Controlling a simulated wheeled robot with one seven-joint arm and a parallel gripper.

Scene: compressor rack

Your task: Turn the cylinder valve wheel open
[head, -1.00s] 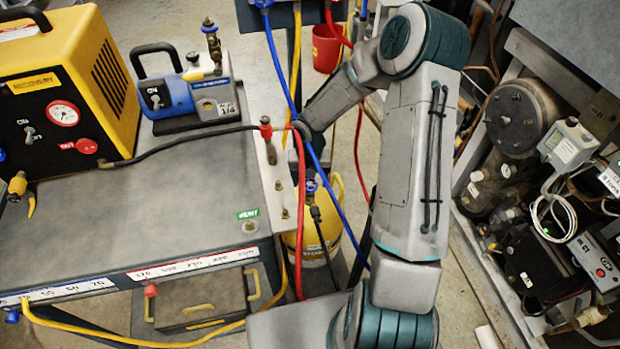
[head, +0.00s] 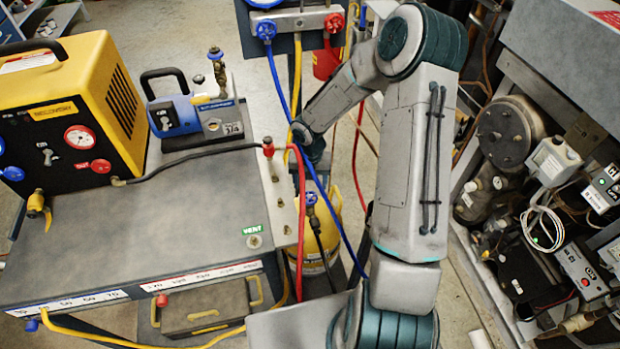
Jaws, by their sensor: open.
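The yellow cylinder (head: 318,262) stands on the floor just right of the bench, partly hidden by the bench edge and hoses. Its blue valve wheel (head: 311,198) sits on top, with a dark hose hanging beside it. My arm reaches up and over to the left, and its wrist end shows above the blue wheel in the picture, apart from it. The fingers of my gripper cannot be made out; the wrist and hoses cover that area.
A grey bench (head: 150,225) holds a yellow recovery machine (head: 75,110) and a blue pump (head: 190,115). Red and blue hoses hang close to the cylinder. A gauge manifold (head: 297,22) is at the top. The compressor rack (head: 510,135) stands right.

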